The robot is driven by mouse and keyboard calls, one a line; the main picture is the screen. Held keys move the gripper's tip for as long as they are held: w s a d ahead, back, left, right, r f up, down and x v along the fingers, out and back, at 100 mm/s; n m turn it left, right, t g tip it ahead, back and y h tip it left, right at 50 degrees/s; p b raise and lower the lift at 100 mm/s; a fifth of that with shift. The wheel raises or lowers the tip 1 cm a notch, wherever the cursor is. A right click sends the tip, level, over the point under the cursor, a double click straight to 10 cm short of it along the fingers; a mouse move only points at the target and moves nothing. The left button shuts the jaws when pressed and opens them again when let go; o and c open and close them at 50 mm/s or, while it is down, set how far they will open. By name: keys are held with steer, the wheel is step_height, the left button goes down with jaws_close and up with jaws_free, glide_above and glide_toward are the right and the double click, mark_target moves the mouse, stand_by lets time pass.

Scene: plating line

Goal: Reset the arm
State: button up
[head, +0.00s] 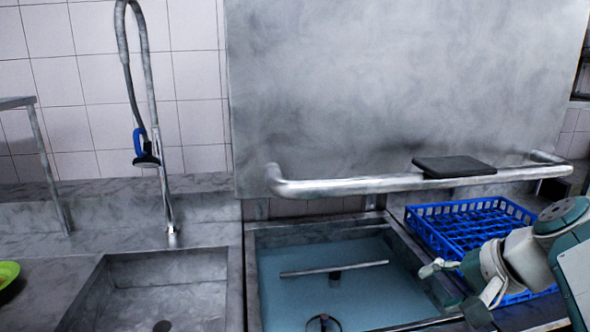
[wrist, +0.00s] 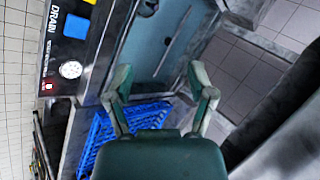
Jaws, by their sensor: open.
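My arm shows at the right of the head view, and my gripper (head: 450,285) points left over the right edge of the water-filled basin and the near edge of the blue rack. In the wrist view my gripper (wrist: 163,90) has its two green fingers spread wide apart. Nothing is between the fingers, and I see nothing held. The blue rack (head: 468,226) sits right of the basin, partly hidden by my arm; it also shows in the wrist view (wrist: 150,113), partly behind the left finger.
The basin (head: 253,290) holds bluish water and a metal bar. A long metal handle (head: 345,184) crosses the large steel panel above, bearing a dark flat pad (head: 454,166). A sink (head: 165,280) and spray hose (head: 150,80) stand left. A drain control panel (wrist: 62,50) shows in the wrist view.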

steer(key=s+a+f+n+h, duration=0.4)
steer(key=s+a+f+n, duration=0.4)
steer(key=f, duration=0.3)
steer(key=shift+a+n+g+h, duration=0.35)
steer(key=shift+n+g+h, duration=0.05)
steer(key=shift+n, duration=0.3)
steer(key=shift+s+a, duration=0.1)
steer(key=shift+a, duration=0.2)
steer(key=shift+d, duration=0.2)
